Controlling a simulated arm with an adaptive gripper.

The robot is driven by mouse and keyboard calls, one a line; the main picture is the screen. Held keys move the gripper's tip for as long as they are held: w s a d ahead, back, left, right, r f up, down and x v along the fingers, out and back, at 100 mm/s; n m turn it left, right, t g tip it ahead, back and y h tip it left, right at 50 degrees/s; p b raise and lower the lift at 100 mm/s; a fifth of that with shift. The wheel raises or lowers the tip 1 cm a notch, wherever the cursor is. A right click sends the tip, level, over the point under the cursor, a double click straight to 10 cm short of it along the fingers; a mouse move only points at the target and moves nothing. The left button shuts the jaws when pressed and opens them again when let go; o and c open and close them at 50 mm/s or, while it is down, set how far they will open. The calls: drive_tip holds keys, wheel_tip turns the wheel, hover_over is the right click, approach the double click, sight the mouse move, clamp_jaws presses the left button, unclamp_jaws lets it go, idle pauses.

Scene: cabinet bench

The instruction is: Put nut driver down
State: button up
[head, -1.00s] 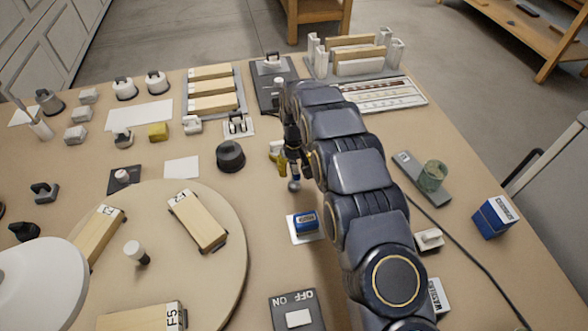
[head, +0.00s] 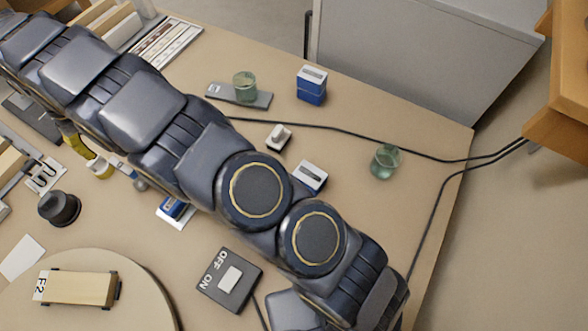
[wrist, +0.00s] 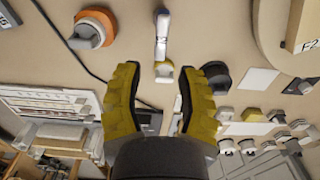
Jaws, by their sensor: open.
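A slim tool, apparently the nut driver (wrist: 162,40), has a pale shaft and a yellow end. In the wrist view it lies just ahead of my gripper (wrist: 160,72), in line with the gap between the yellow fingers. The fingers are spread and a gap shows on both sides of the tool. In the head view my gripper (head: 73,138) is partly hidden by my arm, and the tool (head: 124,171) shows beside the arm near the tabletop. I cannot tell its exact contact with the table.
A black knob (head: 60,208) and a blue stamp (head: 173,207) on a white pad are close by. An OFF/ON switch (head: 229,280) and a round board (head: 125,275) are nearer. A green glass (head: 385,162) stands by a cable. Bare table lies around the switch.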

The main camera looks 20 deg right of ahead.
drive_tip(key=s+d+r+m, duration=0.2)
drive_tip(key=d+r, duration=0.4)
drive_tip(key=d, duration=0.5)
drive_tip(key=s+d+r+m, duration=0.25)
drive_tip(key=d+r, duration=0.35)
drive_tip(key=d, duration=0.5)
drive_tip(key=s+d+m, duration=0.1)
drive_tip(key=s+d, duration=0.4)
drive_tip(key=s, duration=0.2)
drive_tip(key=s+d+m+g, duration=0.1)
drive_tip(key=s+d, duration=0.3)
drive_tip(key=s, duration=0.4)
drive_tip(key=s+d+m, duration=0.2)
drive_tip(key=s+d, duration=0.3)
drive_tip(key=s, duration=0.3)
drive_tip(key=shift+s+d+r+g, duration=0.2)
drive_tip(key=shift+d+r+g, duration=0.1)
drive_tip(key=shift+m, duration=0.25)
